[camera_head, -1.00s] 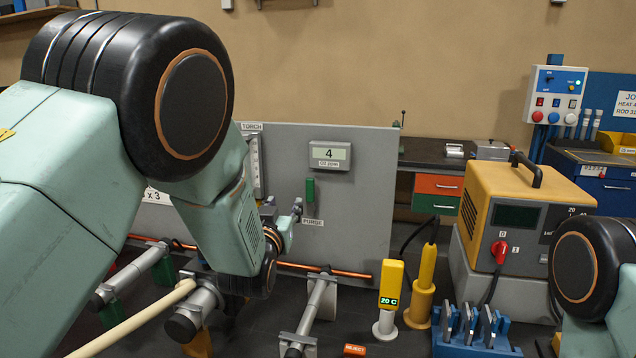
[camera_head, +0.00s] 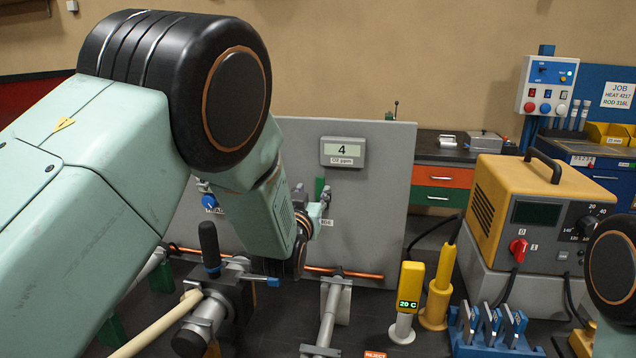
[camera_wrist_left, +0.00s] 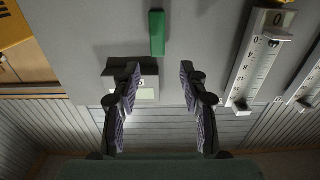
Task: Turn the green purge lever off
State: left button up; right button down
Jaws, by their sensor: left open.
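The green purge lever (camera_head: 319,186) stands upright on the grey panel (camera_head: 375,200), below the O2 ppm display (camera_head: 343,152). In the head view its lower part is hidden behind my left gripper (camera_head: 325,205). The left wrist view shows the lever (camera_wrist_left: 157,33) as a green bar on the panel face. There my left gripper (camera_wrist_left: 157,84) is open and empty, its two fingers spread. The lever lies beyond the fingertips, between their lines, and no contact shows. My right gripper is out of view; only part of my right arm shows at the right edge.
Copper pipe (camera_head: 345,272) on clamps runs along the panel's foot. A black-handled fixture (camera_head: 209,245) stands below my left arm. A yellow 20 C gauge (camera_head: 410,287), a yellow welder (camera_head: 535,215) and a blue rack (camera_head: 465,345) stand to the right.

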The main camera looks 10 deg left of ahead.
aim_at(320, 180)
pick_arm(q)
jog(key=w, duration=0.4)
jog(key=shift+w+d, duration=0.2)
jog(key=shift+w, duration=0.1)
jog(key=shift+w+a+p, duration=0.15)
jog(key=shift+w+p, duration=0.2)
jog(key=shift+w, duration=0.35)
jog(key=shift+w+d, duration=0.1)
jog(key=shift+d, duration=0.1)
jog(key=shift+a, duration=0.2)
jog(key=c, duration=0.5)
jog(key=shift+d, duration=0.1)
grip_shut()
